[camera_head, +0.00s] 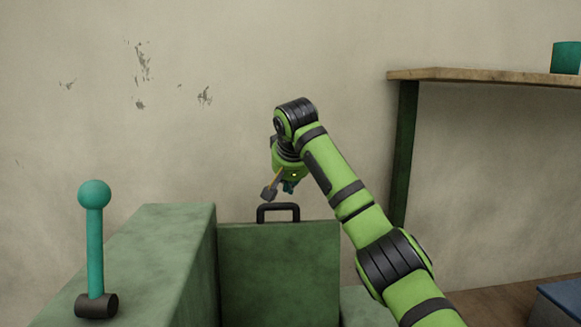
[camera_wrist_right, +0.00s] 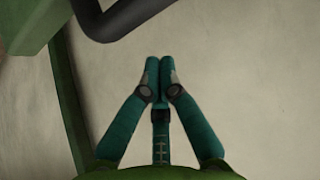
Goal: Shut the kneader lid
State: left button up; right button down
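The kneader lid (camera_head: 280,270) is a green panel standing upright, with a black handle (camera_head: 278,207) on its top edge. The handle also shows as a dark bar at the top of the right wrist view (camera_wrist_right: 125,18). My right gripper (camera_head: 288,186) hangs just above the handle, apart from it as far as I can tell. In the right wrist view its teal fingers (camera_wrist_right: 159,78) meet at the tips with nothing visible between them. My left gripper is in neither view.
A long green body (camera_head: 160,250) stands left of the lid. On it a teal lever with a ball knob (camera_head: 94,195) stands upright. At the right are a wooden shelf (camera_head: 480,76), a teal cup (camera_head: 566,58) and a blue box (camera_head: 562,298). The wall behind is bare.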

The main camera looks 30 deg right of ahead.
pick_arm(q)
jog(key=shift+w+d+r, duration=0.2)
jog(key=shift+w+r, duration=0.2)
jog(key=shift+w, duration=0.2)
pick_arm(e)
jog(key=s, duration=0.1)
jog(key=s+a+f, duration=0.1)
jog(key=shift+s+a, duration=0.15)
jog(key=shift+s, duration=0.25)
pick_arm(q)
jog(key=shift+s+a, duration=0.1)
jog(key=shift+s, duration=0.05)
